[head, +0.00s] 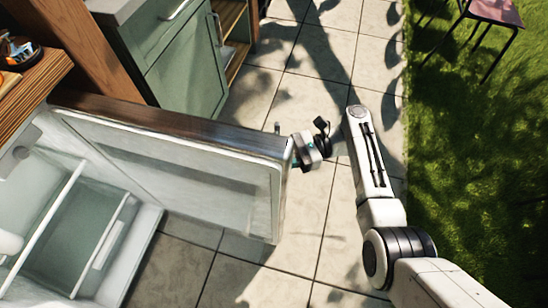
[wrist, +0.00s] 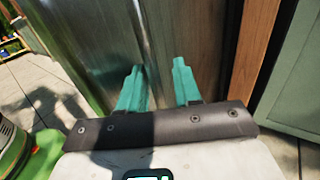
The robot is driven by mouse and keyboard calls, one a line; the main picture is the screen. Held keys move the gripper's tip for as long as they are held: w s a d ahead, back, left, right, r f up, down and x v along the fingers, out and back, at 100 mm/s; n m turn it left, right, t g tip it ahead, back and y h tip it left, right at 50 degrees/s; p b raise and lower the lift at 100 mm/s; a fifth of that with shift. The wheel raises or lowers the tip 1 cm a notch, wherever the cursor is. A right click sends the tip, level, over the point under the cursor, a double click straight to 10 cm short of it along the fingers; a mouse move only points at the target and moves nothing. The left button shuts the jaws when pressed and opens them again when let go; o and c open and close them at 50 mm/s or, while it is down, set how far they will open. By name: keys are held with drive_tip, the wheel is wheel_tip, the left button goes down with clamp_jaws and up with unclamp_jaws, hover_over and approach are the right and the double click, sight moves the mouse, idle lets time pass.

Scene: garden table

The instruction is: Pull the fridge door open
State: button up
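The fridge door (head: 180,165) stands swung wide open in the head view, its white inner side facing the front and its dark steel outer face toward the back. The fridge (head: 95,225) shows its pale interior at the lower left. My gripper (head: 293,155) is at the door's free end. In the wrist view, my gripper's two teal fingers (wrist: 158,88) stand apart in front of the steel outer face (wrist: 95,40), with steel visible between them. Whether the fingertips touch the door is unclear. I see no handle held between them.
A green cabinet (head: 178,55) with open wooden shelves stands behind the door. A wooden counter (head: 35,85) is at the left. Paving (head: 310,90) is clear around the door's free end, with grass (head: 475,150) and a chair (head: 495,12) at the right.

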drive_tip(key=b+v, duration=0.1)
drive_tip(key=v, duration=0.9)
drive_tip(key=shift+d+b, duration=0.2)
drive_tip(key=shift+b, duration=0.15)
drive_tip(key=shift+w, duration=0.1)
drive_tip(key=s+f+n+h, duration=0.55)
drive_tip(key=s+f, duration=0.45)
drive_tip(key=f, duration=0.2)
drive_tip(key=s+d+f+n+t+h, duration=0.35)
drive_tip(key=s+n+h, duration=0.2)
drive_tip(key=s, duration=0.35)
drive_tip(key=s+d+r+n+t+h, duration=0.25)
drive_tip(key=s+d+r+h, duration=0.35)
drive_tip(key=s+d+r, duration=0.35)
wheel_tip(320, 180, up, 15)
drive_tip(key=s+d+n+p, duration=0.1)
drive_tip(key=p, duration=1.4)
drive_tip(key=shift+d+g+h, duration=0.15)
drive_tip(key=shift+g+h, duration=0.15)
drive_tip(key=shift+s, duration=0.15)
